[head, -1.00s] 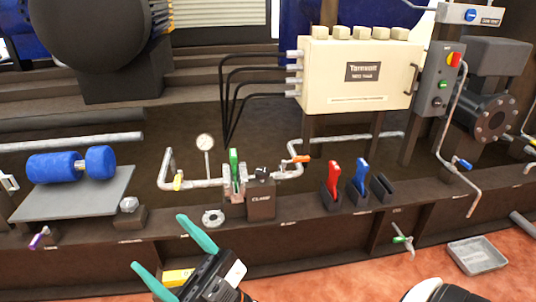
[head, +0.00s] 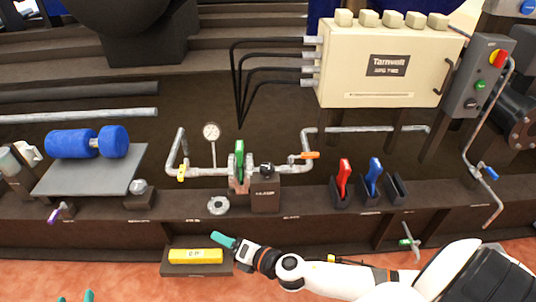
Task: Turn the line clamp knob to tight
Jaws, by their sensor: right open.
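A small black knob (head: 267,170) sits on top of a dark block (head: 265,199) with a blurred label, in the pipe line at the middle of the head view; I take it as the line clamp knob. Its setting is too small to read. A green-handled part (head: 239,160) stands just left of it. My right gripper (head: 222,240) is open and empty below and left of the knob, apart from it, beside a yellow block; its fingers overlap from this angle. My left gripper (head: 75,297) shows only two separated teal fingertips at the bottom left edge.
A yellow block (head: 196,256) sits in a dark tray (head: 182,270) under the bench front. A gauge (head: 211,132) and pipes with an orange lever (head: 310,155) flank the clamp. Red (head: 344,177) and blue (head: 374,175) handles stand to the right. A loose ring (head: 218,205) lies in front.

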